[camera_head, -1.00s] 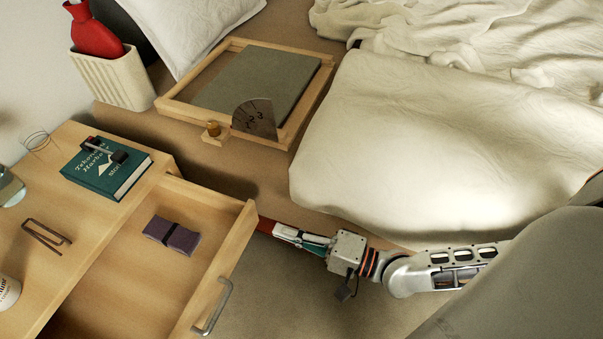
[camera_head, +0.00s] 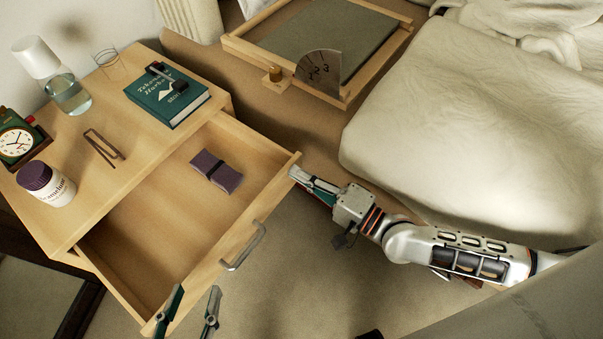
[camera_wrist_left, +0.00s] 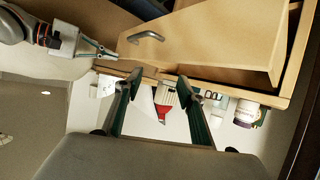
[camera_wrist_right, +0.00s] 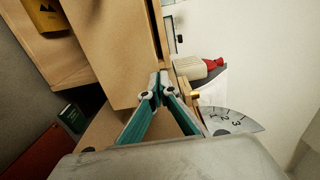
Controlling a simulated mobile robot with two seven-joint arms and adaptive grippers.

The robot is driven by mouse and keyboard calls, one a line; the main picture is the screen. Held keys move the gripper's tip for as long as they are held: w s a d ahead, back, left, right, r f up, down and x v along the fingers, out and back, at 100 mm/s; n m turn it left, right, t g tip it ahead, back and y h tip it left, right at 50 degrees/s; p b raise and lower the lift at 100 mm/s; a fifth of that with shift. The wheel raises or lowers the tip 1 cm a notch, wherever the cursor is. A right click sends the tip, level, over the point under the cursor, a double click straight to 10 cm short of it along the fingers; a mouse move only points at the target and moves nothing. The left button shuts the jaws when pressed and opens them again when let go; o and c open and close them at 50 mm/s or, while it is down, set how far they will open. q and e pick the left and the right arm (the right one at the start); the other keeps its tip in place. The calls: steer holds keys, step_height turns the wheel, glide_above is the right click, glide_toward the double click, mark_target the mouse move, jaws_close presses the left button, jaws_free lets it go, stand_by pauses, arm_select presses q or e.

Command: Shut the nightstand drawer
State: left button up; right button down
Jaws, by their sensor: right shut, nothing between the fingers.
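The wooden nightstand (camera_head: 120,178) has its drawer (camera_head: 150,228) pulled well out, with a purple wallet-like item (camera_head: 216,171) inside. The grey metal handle (camera_head: 244,247) is on the drawer front; it also shows in the left wrist view (camera_wrist_left: 147,37). My right gripper (camera_head: 296,174) is shut and empty at the far corner of the drawer front; contact is unclear. Its closed tips (camera_wrist_right: 160,80) appear close to the wood panel in the right wrist view. My left gripper (camera_head: 192,290) is open and empty by the near end of the drawer front, its fingers spread (camera_wrist_left: 158,80) in the left wrist view.
On the nightstand are a green book (camera_head: 167,103), a clock (camera_head: 18,140), a purple-lidded jar (camera_head: 47,184), a glass carafe (camera_head: 68,92) and a wire clip (camera_head: 103,148). A bed (camera_head: 480,120) stands at right. Carpet before the drawer is mostly clear.

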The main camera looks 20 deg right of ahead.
steer(key=x, duration=1.3)
steer(key=shift+w+a, duration=0.15)
steer(key=shift+a, duration=0.05)
steer(key=b+x, duration=0.1)
steer(key=x, duration=0.6)
steer(key=shift+f+b, duration=0.2)
steer(key=shift+b, duration=0.2)
arm_select(q)
steer(key=shift+s+d+f+n+h, duration=0.1)
steer(key=shift+s+d+f+n, duration=0.05)
steer(key=shift+d+n, duration=0.25)
steer(key=shift+s+d+f+n+h, duration=0.15)
steer(key=shift+s+d+n, duration=0.1)
steer(key=shift+d, duration=0.3)
steer(key=shift+s+d+f+n+h, duration=0.1)
steer(key=shift+d+f+n, duration=0.05)
steer(key=shift+d+n, duration=0.25)
arm_select(e)
steer(key=shift+w+a+r, duration=0.15)
steer(key=shift+w+a, duration=0.15)
steer(key=shift+w, duration=0.25)
steer(key=shift+s, duration=0.1)
